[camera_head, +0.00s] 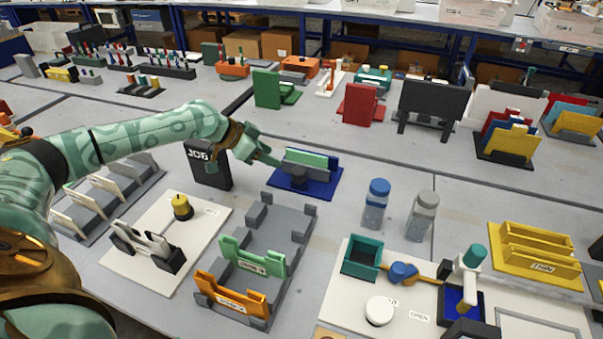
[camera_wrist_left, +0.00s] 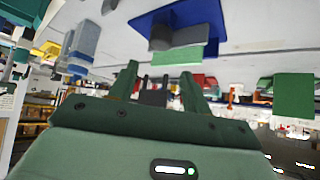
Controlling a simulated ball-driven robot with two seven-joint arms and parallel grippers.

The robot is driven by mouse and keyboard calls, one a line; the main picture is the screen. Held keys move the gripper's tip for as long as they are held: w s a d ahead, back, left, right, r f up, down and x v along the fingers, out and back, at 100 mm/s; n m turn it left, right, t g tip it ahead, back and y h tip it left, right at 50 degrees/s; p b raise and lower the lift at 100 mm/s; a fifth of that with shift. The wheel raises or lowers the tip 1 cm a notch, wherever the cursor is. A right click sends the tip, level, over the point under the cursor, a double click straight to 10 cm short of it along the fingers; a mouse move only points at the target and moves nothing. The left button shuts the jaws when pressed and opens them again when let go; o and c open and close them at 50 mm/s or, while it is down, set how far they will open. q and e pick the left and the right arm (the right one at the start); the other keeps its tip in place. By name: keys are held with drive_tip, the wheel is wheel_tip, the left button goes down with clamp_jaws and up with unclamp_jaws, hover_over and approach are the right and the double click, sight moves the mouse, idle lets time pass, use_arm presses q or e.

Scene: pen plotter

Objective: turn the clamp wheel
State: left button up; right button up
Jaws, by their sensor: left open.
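No part is plainly marked as the clamp wheel. A yellow knob (camera_head: 181,207) stands on a white board (camera_head: 205,235) at the left, behind a white and black clamp-like fixture (camera_head: 148,246). A blue knob (camera_head: 402,272) and a white round knob (camera_head: 380,311) sit on another white board at the lower right. My left gripper (camera_head: 264,154) is open and empty, above and left of the blue stand (camera_head: 318,187) with a green plate (camera_head: 306,158). In the left wrist view, its two fingers (camera_wrist_left: 160,88) are apart, with the blue stand (camera_wrist_left: 212,14) beyond. My right gripper is out of view.
A black JOB box (camera_head: 208,165) stands just below my left forearm. A grey frame (camera_head: 288,228) with green and orange holders is in front. Two bottles (camera_head: 375,205) (camera_head: 422,215) stand right of the blue stand. Red (camera_head: 360,104) and green (camera_head: 268,89) stands are behind.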

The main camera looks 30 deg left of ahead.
sight(298, 170)
use_arm(q)
drive_tip(key=b+x, duration=0.3)
drive_tip(key=x, duration=0.9)
drive_tip(key=shift+d+f+b, duration=0.1)
drive_tip(key=shift+f+b, duration=0.05)
drive_tip(key=shift+b, duration=0.15)
drive_tip(key=c, duration=0.7)
